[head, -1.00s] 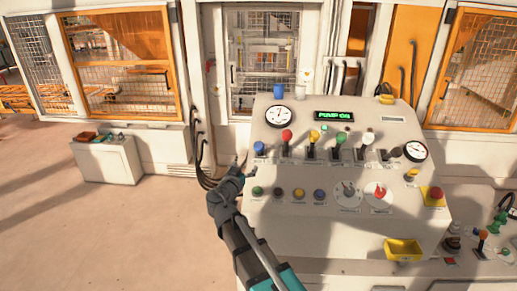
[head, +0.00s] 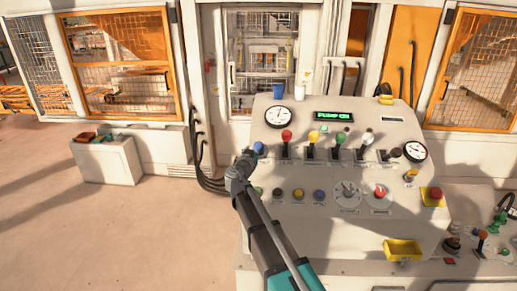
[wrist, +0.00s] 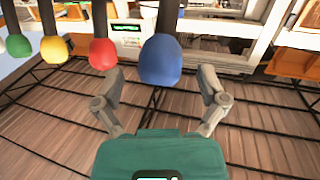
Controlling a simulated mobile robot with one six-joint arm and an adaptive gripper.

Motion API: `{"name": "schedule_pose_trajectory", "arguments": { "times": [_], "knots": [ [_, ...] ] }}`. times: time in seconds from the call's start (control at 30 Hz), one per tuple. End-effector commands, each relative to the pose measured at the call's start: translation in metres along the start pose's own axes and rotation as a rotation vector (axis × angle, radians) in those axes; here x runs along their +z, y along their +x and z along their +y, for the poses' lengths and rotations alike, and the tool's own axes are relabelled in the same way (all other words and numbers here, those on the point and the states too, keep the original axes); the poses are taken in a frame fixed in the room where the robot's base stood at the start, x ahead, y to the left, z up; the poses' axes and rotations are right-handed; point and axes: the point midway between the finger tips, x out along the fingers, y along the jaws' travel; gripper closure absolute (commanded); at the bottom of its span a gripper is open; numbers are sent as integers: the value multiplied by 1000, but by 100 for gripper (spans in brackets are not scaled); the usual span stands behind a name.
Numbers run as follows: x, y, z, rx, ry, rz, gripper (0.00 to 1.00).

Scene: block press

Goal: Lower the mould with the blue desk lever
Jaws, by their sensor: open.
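The blue desk lever (head: 259,147) is at the left end of the lever row on the control desk (head: 330,242). Its blue knob fills the middle of the wrist view (wrist: 161,62). My gripper (head: 249,156) is at this knob, coming from the lower left. In the wrist view my gripper (wrist: 163,80) is open, with one finger on each side of the knob and visible gaps between. The press shows behind the window (head: 262,55); I cannot clearly make out the mould there.
A red lever (head: 286,136) stands just right of the blue one, then yellow (head: 313,137) and green (head: 338,140) levers. A display (head: 333,116) reads "PUMP ON". A blue cup (head: 278,91) stands on the desk's top edge. Open floor lies left.

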Motion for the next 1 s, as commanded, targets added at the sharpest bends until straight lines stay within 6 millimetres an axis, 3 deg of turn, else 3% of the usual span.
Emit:
{"name": "schedule_pose_trajectory", "arguments": {
  "times": [0.2, 0.6, 1.0],
  "knots": [
    [0, 19, 0, 0, 0, 0, 8],
    [0, 22, 0, 0, 0, 0, 8],
    [0, 22, 0, 0, 0, 0, 80]
  ]
}}
